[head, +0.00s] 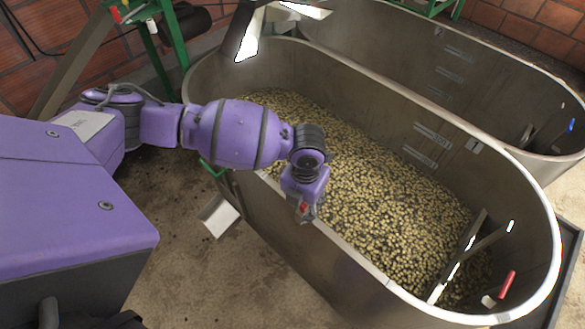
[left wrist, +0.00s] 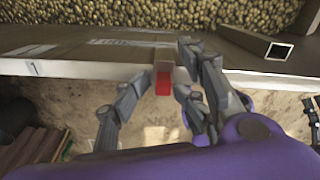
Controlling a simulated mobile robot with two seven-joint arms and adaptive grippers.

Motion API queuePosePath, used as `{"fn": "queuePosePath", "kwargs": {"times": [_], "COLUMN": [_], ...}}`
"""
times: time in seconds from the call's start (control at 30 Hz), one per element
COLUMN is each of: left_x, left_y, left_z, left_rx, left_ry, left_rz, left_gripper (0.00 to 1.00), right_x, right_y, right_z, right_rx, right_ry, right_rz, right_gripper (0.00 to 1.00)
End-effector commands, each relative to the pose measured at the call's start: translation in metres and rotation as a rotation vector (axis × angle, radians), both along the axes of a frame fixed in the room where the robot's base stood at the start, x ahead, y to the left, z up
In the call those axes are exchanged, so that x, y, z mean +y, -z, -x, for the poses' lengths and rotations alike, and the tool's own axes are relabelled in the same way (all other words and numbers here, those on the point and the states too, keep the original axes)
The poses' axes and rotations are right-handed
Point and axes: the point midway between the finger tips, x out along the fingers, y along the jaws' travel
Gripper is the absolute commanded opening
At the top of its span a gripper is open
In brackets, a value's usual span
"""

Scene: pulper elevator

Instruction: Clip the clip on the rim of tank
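The near metal tank (head: 352,252) is full of small yellow-brown fruit. My left gripper (head: 303,212) hangs at its front rim, pointing down. In the left wrist view the tank rim (left wrist: 70,68) runs across the picture. The clip (left wrist: 163,82), with a red lower part and a brownish upper part, sits at this rim; I cannot tell how firmly it grips. A red spot of the clip (head: 303,207) also shows at the gripper in the head view. The left fingers (left wrist: 160,92) stand apart on both sides of the clip, with gaps visible. My right gripper is out of view.
A second metal tank (head: 440,60) stands behind. A red handle (head: 507,285) shows at the near tank's right end. A metal spout (head: 219,215) juts from its front wall above the floor. A green frame (head: 170,55) stands at the back left.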

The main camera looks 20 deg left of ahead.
Motion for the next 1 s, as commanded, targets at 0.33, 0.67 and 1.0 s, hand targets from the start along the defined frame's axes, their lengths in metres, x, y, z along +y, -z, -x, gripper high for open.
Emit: {"fn": "queuePosePath", "kwargs": {"times": [0.33, 0.67, 1.0], "left_x": [0.000, 0.000, -0.001], "left_y": [0.000, -0.038, -0.105], "left_z": [0.000, -0.003, -0.003], "left_rx": [0.001, -0.007, -0.007], "left_ry": [0.001, 0.002, 0.002], "left_rz": [-0.002, 0.000, 0.000], "left_gripper": [0.39, 0.39, 0.39], "right_x": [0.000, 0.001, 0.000], "right_y": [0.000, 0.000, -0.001], "right_z": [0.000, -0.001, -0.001], "right_rx": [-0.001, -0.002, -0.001], "right_ry": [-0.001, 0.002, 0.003], "right_rz": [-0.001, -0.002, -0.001], "right_gripper": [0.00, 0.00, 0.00]}}
